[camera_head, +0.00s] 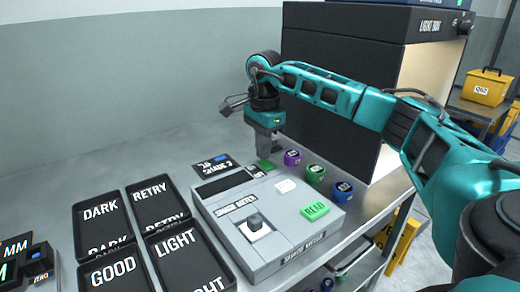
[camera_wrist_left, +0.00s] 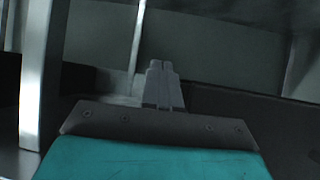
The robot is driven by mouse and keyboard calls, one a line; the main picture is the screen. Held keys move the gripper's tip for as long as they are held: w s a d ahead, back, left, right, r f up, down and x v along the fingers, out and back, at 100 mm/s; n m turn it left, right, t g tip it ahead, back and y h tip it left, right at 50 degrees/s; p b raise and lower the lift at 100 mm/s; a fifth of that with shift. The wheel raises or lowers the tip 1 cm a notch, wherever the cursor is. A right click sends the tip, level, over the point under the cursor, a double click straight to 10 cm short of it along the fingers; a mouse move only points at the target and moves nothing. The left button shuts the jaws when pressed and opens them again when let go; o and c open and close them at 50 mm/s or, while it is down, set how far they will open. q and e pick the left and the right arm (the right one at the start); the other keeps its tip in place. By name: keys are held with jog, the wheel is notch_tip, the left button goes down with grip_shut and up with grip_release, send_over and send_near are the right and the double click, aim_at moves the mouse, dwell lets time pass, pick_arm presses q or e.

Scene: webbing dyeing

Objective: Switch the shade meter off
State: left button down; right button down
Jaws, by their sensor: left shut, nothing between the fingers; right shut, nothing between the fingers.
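The shade meter (camera_head: 213,212) is a grey box on the bench with a dark display strip (camera_head: 224,184), a green READ button (camera_head: 315,211) and a white pad (camera_head: 286,186). Its black switch (camera_head: 254,220) stands up from a white plate near the front left of its top. My right gripper (camera_head: 270,151) is shut and empty, pointing down at the meter's back edge, near a small green piece (camera_head: 265,165) and away from the switch. Whether it touches anything there is unclear. My left gripper (camera_wrist_left: 161,66) is shut and empty in the left wrist view; the head view does not show it.
Black trays labelled DARK (camera_head: 101,208), RETRY (camera_head: 150,190), GOOD (camera_head: 113,267) and LIGHT (camera_head: 176,241) lie left of the meter. Purple (camera_head: 292,157), green (camera_head: 315,173) and blue (camera_head: 342,191) rolls stand behind its right side. The light box (camera_head: 330,95) rises behind them.

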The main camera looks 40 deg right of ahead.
jog(key=shift+f, duration=0.45)
jog(key=shift+w+f, duration=0.1)
jog(key=shift+f, duration=0.1)
dwell(0.3)
jog(key=shift+s+r, duration=0.2)
jog(key=shift+s, duration=0.6)
jog(key=shift+r+p, duration=0.15)
jog(key=shift+p, duration=0.2)
